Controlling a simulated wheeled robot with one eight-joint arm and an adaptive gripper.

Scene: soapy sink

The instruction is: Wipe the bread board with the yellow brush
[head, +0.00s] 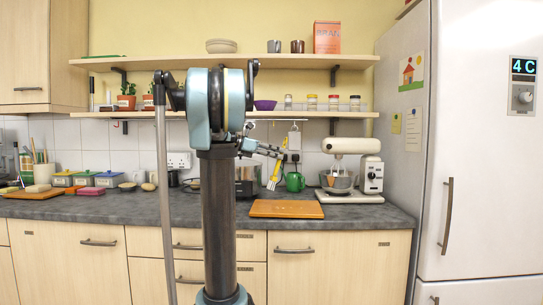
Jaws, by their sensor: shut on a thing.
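The bread board (286,209), a flat orange-brown board, lies on the dark counter near its front edge, right of my arm column. The yellow brush (273,177) hangs steeply tilted below my gripper (281,157), above the back of the board and apart from it. My gripper is shut on the upper end of the brush. The brush's exact grip point is too small to make out.
A green mug (294,181) and a white stand mixer (349,168) stand behind and right of the board. A second board (40,193) with items lies at the far left. A fridge (480,150) bounds the right side. Shelves hang above the counter.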

